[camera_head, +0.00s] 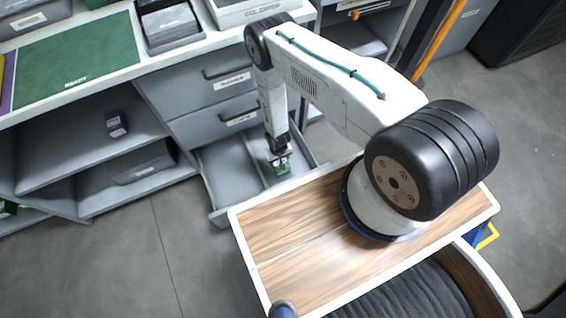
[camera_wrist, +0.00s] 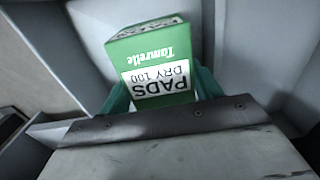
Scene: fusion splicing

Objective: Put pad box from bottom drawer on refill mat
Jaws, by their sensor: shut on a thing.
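The pad box (camera_wrist: 155,55) is green and white, with a label reading "PADS DRY 100". In the wrist view it sits between the two green fingers of my gripper (camera_wrist: 165,95), which is shut on it. In the head view the pad box (camera_head: 281,166) and my gripper (camera_head: 279,158) are low inside the open bottom drawer (camera_head: 222,172). I cannot tell whether the box touches the drawer floor. The green mat marked "READY" (camera_head: 110,55) lies on the counter at upper left. No mat marked as refill can be read.
Two closed drawers (camera_head: 215,90) are above the open one. A purple box (camera_head: 117,124) and a dark bin (camera_head: 140,165) are on the shelves at left. Dark trays (camera_head: 172,28) stand on the counter right of the green mat. My wooden-topped base is close to the drawer's front.

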